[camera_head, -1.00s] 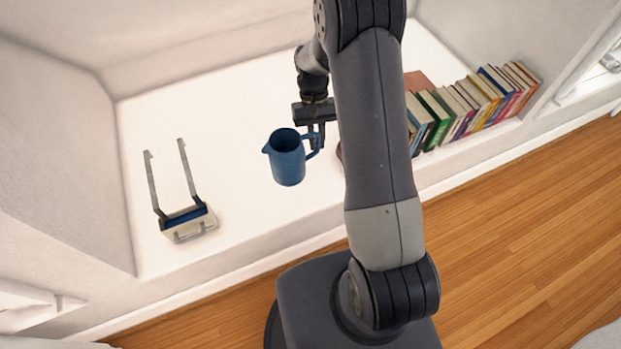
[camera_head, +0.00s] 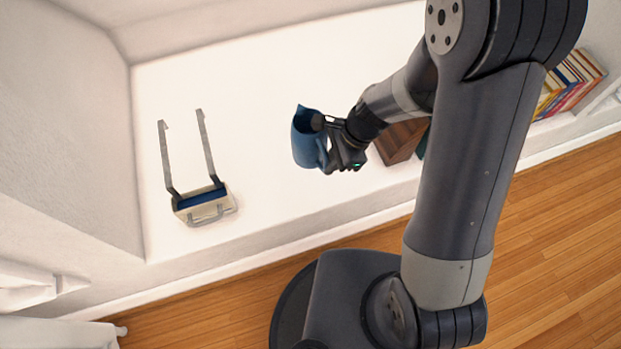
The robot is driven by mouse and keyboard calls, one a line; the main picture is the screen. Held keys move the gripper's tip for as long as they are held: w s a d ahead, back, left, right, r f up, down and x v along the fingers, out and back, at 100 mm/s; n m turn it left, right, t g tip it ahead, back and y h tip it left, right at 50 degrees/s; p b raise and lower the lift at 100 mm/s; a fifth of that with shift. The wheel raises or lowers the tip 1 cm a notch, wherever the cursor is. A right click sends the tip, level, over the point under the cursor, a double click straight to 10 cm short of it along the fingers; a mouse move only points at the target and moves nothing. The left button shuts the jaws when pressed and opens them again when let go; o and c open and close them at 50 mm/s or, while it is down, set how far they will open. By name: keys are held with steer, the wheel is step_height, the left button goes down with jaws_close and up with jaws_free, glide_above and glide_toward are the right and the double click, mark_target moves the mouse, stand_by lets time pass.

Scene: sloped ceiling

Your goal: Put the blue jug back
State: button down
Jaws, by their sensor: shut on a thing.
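The blue jug (camera_head: 306,148) is in the middle of the head view, over the white shelf surface. Its open mouth faces up toward the camera. My gripper (camera_head: 328,140) is at the jug's right side and is shut on it, by the handle side. The fingers and the handle overlap, so the exact grip is partly hidden. The jug appears held above the shelf; I cannot tell how high.
A white alcove shelf (camera_head: 255,90) is broad and mostly clear. At left stands a small cream box with two upright grey bars (camera_head: 206,207). A brown wooden object (camera_head: 400,140) and books (camera_head: 572,80) stand at right, partly hidden by my arm. Wooden floor lies in front.

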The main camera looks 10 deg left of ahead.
steer(key=shift+s+a+f+m, duration=0.25)
steer(key=shift+s+m, duration=0.15)
steer(key=shift+s, duration=0.05)
steer(key=shift+m, duration=0.3)
step_height(320, 180, down, 10)
steer(key=b, duration=0.4)
steer(key=shift+s+a+b, duration=0.15)
steer(key=shift+b, duration=0.15)
steer(key=shift+f, duration=0.15)
steer(key=c, duration=1.5)
jaws_free()
steer(key=shift+o, duration=0.2)
